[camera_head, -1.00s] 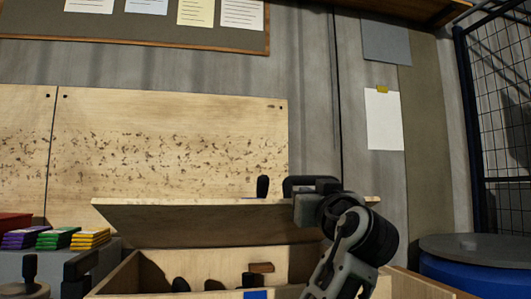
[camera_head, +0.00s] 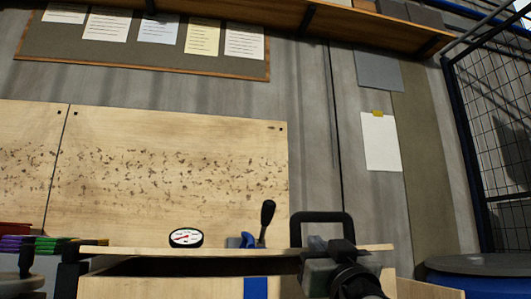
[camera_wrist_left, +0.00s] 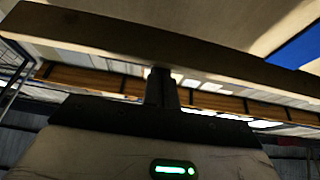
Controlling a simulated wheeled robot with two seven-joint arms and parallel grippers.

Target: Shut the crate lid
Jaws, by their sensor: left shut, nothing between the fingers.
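The pale wooden crate (camera_head: 190,288) is at the bottom of the head view, with a blue strip (camera_head: 256,288) on its front. Its wooden lid (camera_head: 130,250) is seen nearly edge-on, close to level, with a dark narrow gap between it and the crate's front wall. The crate's contents are hidden. My left gripper (camera_head: 330,246) is at the lid's right part. In the left wrist view its shut, empty fingers (camera_wrist_left: 161,88) are at the edge of a wooden board (camera_wrist_left: 150,50); whether they touch it is unclear. My right gripper is not in view.
Coloured stacks (camera_head: 45,244) are at left. A blue drum (camera_head: 480,278) and mesh fence (camera_head: 495,150) are at right.

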